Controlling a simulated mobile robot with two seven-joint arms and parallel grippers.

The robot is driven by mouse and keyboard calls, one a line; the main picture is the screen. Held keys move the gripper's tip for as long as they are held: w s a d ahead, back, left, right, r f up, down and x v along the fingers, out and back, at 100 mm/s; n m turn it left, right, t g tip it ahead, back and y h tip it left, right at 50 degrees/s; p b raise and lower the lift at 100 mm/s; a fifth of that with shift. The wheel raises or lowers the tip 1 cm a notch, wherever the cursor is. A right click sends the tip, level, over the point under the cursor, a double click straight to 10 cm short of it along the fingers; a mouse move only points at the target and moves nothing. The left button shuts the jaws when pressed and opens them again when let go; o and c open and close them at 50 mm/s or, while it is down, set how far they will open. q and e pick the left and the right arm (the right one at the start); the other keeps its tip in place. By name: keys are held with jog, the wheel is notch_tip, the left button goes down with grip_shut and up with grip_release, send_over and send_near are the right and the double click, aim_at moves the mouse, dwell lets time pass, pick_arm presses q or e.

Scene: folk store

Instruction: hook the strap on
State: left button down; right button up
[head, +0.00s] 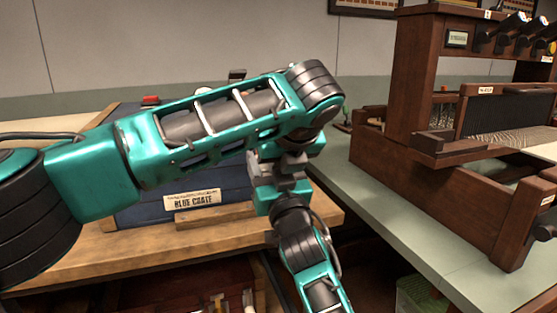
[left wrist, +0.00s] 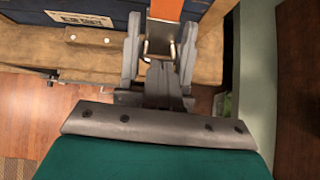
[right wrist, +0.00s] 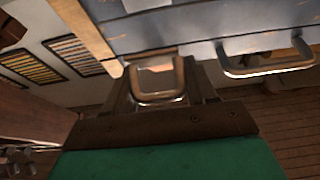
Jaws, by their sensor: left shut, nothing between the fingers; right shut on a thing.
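In the left wrist view an orange strap (left wrist: 166,9) runs up out of frame, with a metal buckle or hook (left wrist: 160,48) at its lower end. My left gripper (left wrist: 160,28) is shut and empty; the buckle lines up with its fingers, at the right end of the blue crate (left wrist: 118,7). The crate also shows in the head view (head: 150,218), largely hidden behind my left arm. My right gripper (right wrist: 158,88) is shut on a metal loop (right wrist: 178,78), below a blue-grey panel (right wrist: 190,28). I cannot make out the strap in the head view.
The crate stands on a wooden bench (head: 110,262). A green counter (head: 400,220) with a wooden loom (head: 400,160) is on the right. A second metal handle (right wrist: 268,72) sits on the blue-grey panel, right of my right gripper.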

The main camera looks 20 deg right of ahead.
jog(key=shift+a+f, duration=0.2)
jog(key=shift+f, duration=0.25)
pick_arm(q)
jog(key=shift+w+a+f+t, duration=0.15)
jog(key=shift+w+f+t, duration=0.25)
jog(key=shift+w+f, duration=0.15)
pick_arm(e)
jog(key=shift+a+r, duration=0.1)
jog(key=o, duration=1.1)
jog(key=shift+s, duration=0.1)
jog(key=shift+o, duration=0.5)
jog(key=shift+r, duration=0.1)
jog(key=shift+d, duration=0.2)
